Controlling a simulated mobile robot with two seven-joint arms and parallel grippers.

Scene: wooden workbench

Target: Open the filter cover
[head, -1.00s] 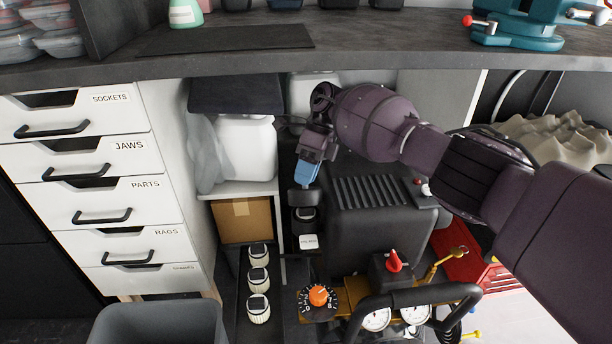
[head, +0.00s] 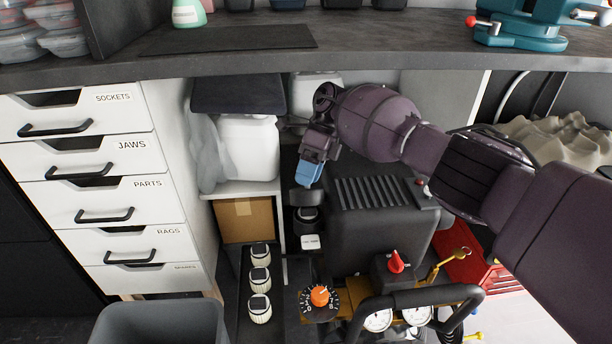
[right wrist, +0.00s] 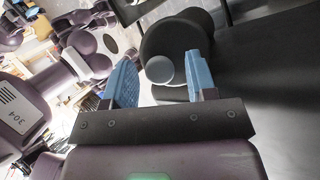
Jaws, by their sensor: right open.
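A dark cap, which looks like the filter cover (head: 305,196), sits above a black cylinder with a pale ring (head: 308,214), left of the black ribbed machine. I cannot tell whether the cap is apart from the cylinder. My right gripper (head: 308,173) is just above the cap, its blue fingers pointing down. In the right wrist view the blue fingers (right wrist: 162,82) are apart. A large black round part (right wrist: 182,38) with a small grey disc (right wrist: 160,69) shows beyond and between them. Contact is not clear. My left gripper is not in view.
The workbench top (head: 400,40) overhangs the gripper area. The ribbed machine (head: 380,220) stands right of the cap, with a red knob (head: 396,262) and a black handle (head: 430,297) in front. A white canister (head: 250,150) and a cardboard box (head: 245,219) are to the left.

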